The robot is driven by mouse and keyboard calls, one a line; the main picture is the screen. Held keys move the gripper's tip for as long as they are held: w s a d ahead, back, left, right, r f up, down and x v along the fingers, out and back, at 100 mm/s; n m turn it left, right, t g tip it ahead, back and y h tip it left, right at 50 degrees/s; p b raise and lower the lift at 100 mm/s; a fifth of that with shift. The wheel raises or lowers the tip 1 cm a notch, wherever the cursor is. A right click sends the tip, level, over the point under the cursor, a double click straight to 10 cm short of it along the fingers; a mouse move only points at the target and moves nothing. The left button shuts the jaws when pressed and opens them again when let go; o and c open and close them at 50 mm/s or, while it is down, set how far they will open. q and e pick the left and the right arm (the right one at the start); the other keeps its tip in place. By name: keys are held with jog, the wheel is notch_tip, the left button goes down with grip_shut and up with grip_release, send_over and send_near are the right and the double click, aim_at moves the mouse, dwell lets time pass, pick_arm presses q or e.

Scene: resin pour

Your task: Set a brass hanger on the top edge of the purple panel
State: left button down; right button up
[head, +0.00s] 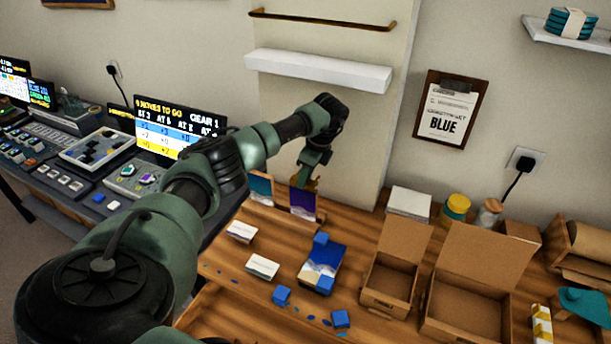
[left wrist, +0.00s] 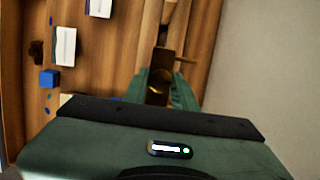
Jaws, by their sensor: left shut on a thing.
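The purple panel (head: 303,204) stands upright on the wooden table, with a pale band along its lower part. My left gripper (head: 312,176) is just above and slightly right of its top edge in the head view. It is shut on a small brass hanger (head: 316,184). In the left wrist view the brass hanger (left wrist: 157,93) sits between the green fingers (left wrist: 158,88). I cannot tell whether the hanger touches the panel's edge. A teal panel (head: 261,187) stands left of the purple one. My right gripper is not in view.
White cards (head: 262,267), blue cubes (head: 340,318) and a blue-and-white panel (head: 322,265) lie on the table (head: 225,258). Open cardboard boxes (head: 390,283) stand at right. A white shelf (head: 318,70) and brass rail (head: 322,20) are on the wall above.

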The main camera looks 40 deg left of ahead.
pick_arm(q)
jog(key=shift+f, duration=0.25)
jog(key=shift+f+b, duration=0.3)
jog(key=shift+f, duration=0.6)
dwell(1.9)
jog(key=c, duration=1.1)
grip_release()
jog(key=shift+o, duration=0.2)
jog(key=shift+r+p, duration=2.75)
jog(key=shift+r, duration=1.25)
